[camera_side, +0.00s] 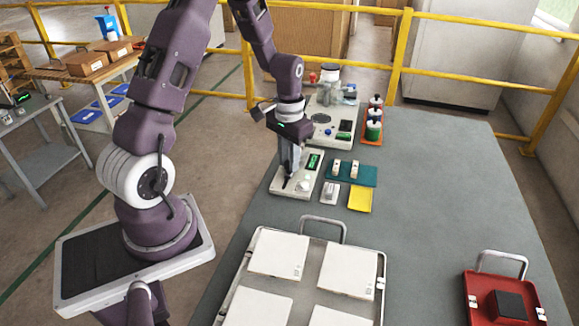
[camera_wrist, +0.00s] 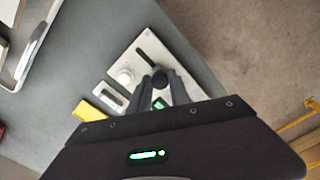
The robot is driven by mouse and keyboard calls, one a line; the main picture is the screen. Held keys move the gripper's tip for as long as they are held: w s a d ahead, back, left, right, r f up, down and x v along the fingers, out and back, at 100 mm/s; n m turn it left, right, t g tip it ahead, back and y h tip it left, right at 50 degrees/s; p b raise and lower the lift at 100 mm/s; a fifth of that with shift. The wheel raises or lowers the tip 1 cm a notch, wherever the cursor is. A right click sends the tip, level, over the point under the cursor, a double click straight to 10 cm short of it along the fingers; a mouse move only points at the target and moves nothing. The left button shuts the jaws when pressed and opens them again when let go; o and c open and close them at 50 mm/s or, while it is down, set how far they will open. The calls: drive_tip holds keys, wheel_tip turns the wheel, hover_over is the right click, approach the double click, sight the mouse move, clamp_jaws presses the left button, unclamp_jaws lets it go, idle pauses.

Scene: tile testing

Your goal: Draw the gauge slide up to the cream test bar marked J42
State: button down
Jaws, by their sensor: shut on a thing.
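The gauge is a pale plate (camera_side: 283,188) with a dark slot, a green display (camera_side: 314,161) and a round white part (camera_side: 304,184); it also shows in the wrist view (camera_wrist: 147,43). My gripper (camera_side: 290,174) points down over the plate. In the wrist view its fingers are closed around a dark round knob, which I take as the gauge slide (camera_wrist: 160,76), at one end of the visible slot. Small cream bars (camera_side: 337,167) (camera_side: 354,169) stand on a teal tray (camera_side: 366,180). A small pale block (camera_side: 330,193) sits beside the gauge. No marking such as J42 is legible.
A yellow pad (camera_side: 360,199) lies right of the pale block. A larger instrument (camera_side: 330,118) and an orange rack of bottles (camera_side: 373,125) stand behind. A case of white tiles (camera_side: 377,282) is in front, a red case (camera_side: 535,298) at right.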

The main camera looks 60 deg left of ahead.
drive_tip(key=shift+w+a, duration=0.6)
drive_tip(key=shift+w, duration=0.05)
drive_tip(key=shift+w+a+r, duration=0.1)
idle(1.2)
drive_tip(key=c, duration=1.2)
unclamp_jaws()
drive_tip(key=shift+c, duration=0.2)
drive_tip(key=shift+r, duration=2.95)
